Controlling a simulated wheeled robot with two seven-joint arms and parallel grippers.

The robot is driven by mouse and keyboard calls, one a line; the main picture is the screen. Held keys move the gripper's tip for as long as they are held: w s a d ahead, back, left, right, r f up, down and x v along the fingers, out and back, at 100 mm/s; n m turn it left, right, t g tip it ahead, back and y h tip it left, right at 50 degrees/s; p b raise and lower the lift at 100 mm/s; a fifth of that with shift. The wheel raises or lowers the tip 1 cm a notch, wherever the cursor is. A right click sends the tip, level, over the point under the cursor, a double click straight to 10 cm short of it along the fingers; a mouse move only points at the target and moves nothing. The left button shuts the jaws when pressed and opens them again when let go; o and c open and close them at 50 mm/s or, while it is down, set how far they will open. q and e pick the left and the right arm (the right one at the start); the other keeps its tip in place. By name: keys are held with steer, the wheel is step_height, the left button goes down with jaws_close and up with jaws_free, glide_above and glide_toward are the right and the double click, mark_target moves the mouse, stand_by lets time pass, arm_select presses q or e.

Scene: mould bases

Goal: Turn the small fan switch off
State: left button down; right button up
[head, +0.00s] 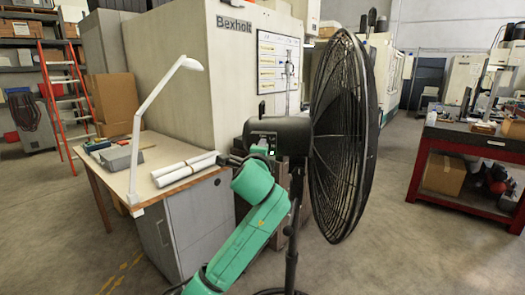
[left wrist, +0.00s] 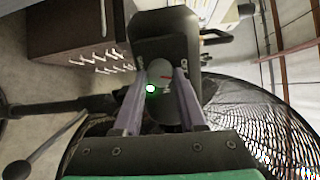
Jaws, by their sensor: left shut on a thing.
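A large black pedestal fan (head: 345,135) stands in the middle of the head view, its round cage turned to the right. Its motor housing (head: 285,130) has a small switch panel facing left. A green light (left wrist: 151,88) glows beside the knob. My left gripper (left wrist: 161,80) has its two fingers on either side of the knob and is shut on it. In the head view my green left arm (head: 257,205) hides part of the panel. My right gripper is not in view.
A desk (head: 120,170) with a white lamp (head: 155,95) and paper rolls (head: 185,168) stands left of the fan. A large machine cabinet (head: 180,70) is behind. A red workbench (head: 470,140) stands at the right, with open floor between it and the fan.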

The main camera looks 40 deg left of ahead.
arm_select(q)
steer(key=shift+n, duration=1.1)
steer(key=shift+c, duration=2.4)
jaws_free()
steer(key=shift+s, duration=0.1)
steer(key=f+b+v, duration=0.1)
steer(key=b+v, duration=0.2)
steer(key=v, duration=1.1)
steer(key=shift+s+r, duration=0.25)
steer(key=shift+r, duration=0.2)
